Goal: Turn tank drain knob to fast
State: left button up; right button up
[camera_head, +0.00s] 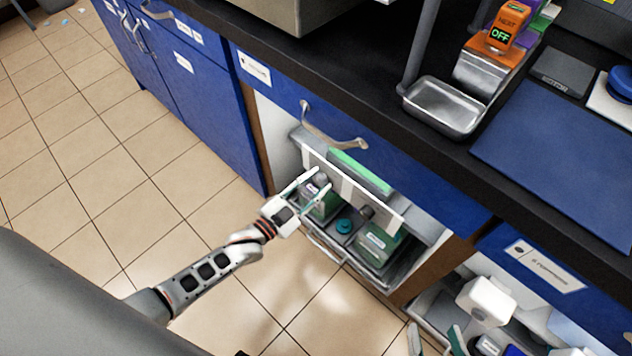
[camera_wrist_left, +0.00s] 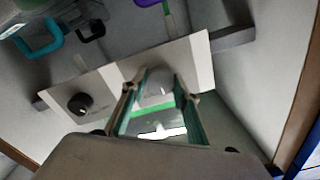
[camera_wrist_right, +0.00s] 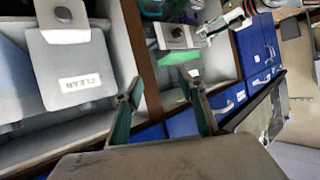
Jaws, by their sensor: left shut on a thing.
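In the head view a white panel (camera_head: 385,214) stretches across the open cabinet below the counter. It carries a pale grey knob (camera_head: 320,179) towards its left end and a dark knob (camera_head: 367,211) towards its right. My left gripper (camera_head: 308,188) is at the pale knob. In the left wrist view its teal-lined fingers (camera_wrist_left: 158,95) are on either side of the pale knob (camera_wrist_left: 155,88), shut on it. The dark knob (camera_wrist_left: 79,103) stands free to the left there. Lettering by the knobs is unreadable. My right gripper (camera_wrist_right: 163,100) is open and empty, away from the panel.
A tray with bottles (camera_head: 375,243) sits below the panel. A white jug labelled CLEAR (camera_wrist_right: 78,75) is in the neighbouring bay. The blue drawer's handle (camera_head: 335,133) juts out above the panel.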

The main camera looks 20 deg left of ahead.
pick_arm(q)
jog(key=m, duration=0.2)
jog(key=shift+f+m, duration=0.15)
jog(key=shift+m, duration=0.25)
jog(key=shift+s+m+b, duration=0.1)
jog(key=shift+m+b, duration=0.3)
jog(key=shift+m, duration=0.5)
jog(key=shift+m+b, duration=0.3)
jog(key=shift+m, duration=0.9)
jog(key=shift+m+b, duration=0.35)
jog(key=shift+m, duration=0.95)
pick_arm(e)
jog(key=shift+s+a+f+m+y, duration=0.15)
jog(key=shift+s+a+f+m, duration=0.1)
jog(key=shift+a+m, duration=0.45)
jog(key=shift+s+a+f+m+y, duration=0.15)
jog(key=shift+s+a+m, duration=0.2)
jog(key=shift+a, duration=0.5)
jog(key=shift+w+r, duration=0.1)
jog(key=shift+w, duration=0.05)
pick_arm(q)
jog(key=o, duration=1.1)
pick_arm(e)
jog(key=shift+d, duration=0.1)
